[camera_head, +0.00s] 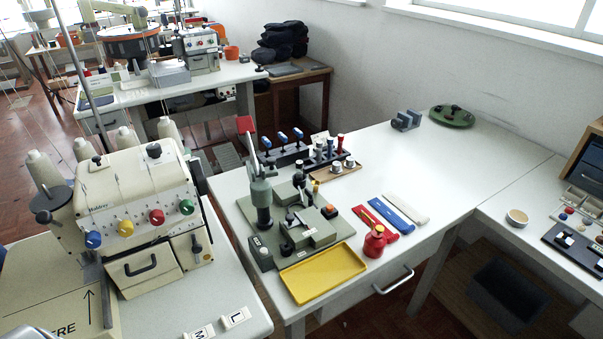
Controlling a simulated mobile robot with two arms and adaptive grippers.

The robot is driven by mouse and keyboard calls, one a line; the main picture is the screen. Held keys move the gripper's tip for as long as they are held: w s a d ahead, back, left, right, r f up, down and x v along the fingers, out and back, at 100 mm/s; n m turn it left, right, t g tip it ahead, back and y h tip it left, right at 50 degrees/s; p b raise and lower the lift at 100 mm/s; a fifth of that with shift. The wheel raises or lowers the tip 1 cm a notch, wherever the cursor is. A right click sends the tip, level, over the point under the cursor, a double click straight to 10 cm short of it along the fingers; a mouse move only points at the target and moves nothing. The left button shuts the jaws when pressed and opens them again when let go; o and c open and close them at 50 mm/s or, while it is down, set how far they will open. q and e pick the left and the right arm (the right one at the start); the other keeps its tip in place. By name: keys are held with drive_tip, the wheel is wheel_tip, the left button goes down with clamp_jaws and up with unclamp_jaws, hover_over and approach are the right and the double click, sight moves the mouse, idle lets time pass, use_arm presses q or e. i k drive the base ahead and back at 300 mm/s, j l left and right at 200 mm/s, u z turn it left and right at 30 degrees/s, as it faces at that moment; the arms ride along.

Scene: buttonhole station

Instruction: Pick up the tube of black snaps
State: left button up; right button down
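Several small upright tubes (329,148) with differently coloured tops stand in a dark rack near the back of the middle white table. One has a red top and another looks dark-topped. At this size I cannot tell which tube holds black snaps. Just in front of the rack lies a small wooden tray (336,173) with small round pieces on it. Neither of my grippers can be made out. A grey rounded shape shows at the bottom left corner, too cut off to identify.
A green press (290,220) stands left of the tubes, with blue-handled tools (282,143) behind it. A sewing machine (140,215) stands at left. The table's right part is mostly clear.

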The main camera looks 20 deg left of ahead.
sight(300, 164)
drive_tip(key=u, duration=0.8)
